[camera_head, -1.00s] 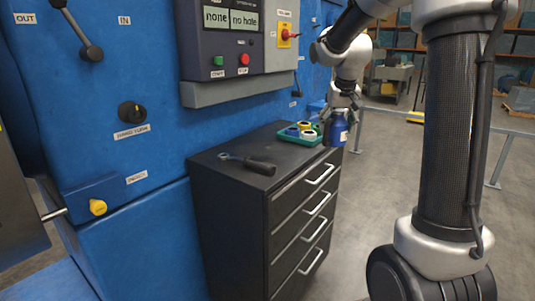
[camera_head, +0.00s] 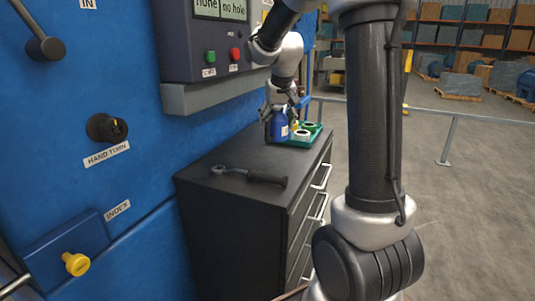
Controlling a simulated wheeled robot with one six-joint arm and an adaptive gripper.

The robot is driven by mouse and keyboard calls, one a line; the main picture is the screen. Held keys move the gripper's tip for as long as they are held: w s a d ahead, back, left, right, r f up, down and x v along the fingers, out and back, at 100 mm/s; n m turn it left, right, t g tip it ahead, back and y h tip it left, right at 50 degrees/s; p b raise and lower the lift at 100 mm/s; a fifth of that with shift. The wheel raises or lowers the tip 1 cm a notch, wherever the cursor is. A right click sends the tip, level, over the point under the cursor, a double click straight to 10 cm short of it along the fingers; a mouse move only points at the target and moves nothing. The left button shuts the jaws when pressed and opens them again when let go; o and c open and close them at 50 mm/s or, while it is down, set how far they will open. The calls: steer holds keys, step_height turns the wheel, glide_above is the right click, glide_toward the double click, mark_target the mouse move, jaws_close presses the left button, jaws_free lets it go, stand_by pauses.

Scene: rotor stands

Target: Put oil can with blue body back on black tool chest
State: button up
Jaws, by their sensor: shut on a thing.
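The oil can with the blue body (camera_head: 279,126) is upright, with a white label on its side. My gripper (camera_head: 279,106) is shut on its upper part from above. The can is over the back part of the black tool chest (camera_head: 225,215), in front of the left end of the green tray. I cannot tell whether its base touches the chest top. The can's top is hidden by the gripper fingers.
A green tray (camera_head: 314,137) with several round parts lies at the chest's back right. A ratchet wrench (camera_head: 250,175) with a black handle lies nearer the front. The blue machine (camera_head: 140,190) borders the chest on the left. The chest top between wrench and can is clear.

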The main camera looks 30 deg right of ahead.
mark_target(280, 122)
step_height(280, 122, down, 8)
steer(key=shift+f, duration=0.15)
steer(key=shift+f, duration=0.15)
steer(key=o, duration=1.5)
steer(key=shift+o, duration=0.2)
steer(key=v, duration=1.2)
steer(key=shift+s, duration=0.1)
steer(key=s+a+n, duration=0.1)
steer(key=s+a, duration=0.2)
steer(key=s, duration=1)
steer(key=s+a+n+y, duration=0.1)
steer(key=s+a, duration=0.1)
steer(key=s, duration=1.1)
steer(key=shift+s+a+f+n, duration=0.25)
steer(key=shift+a+f+n, duration=0.15)
steer(key=shift+f, duration=0.05)
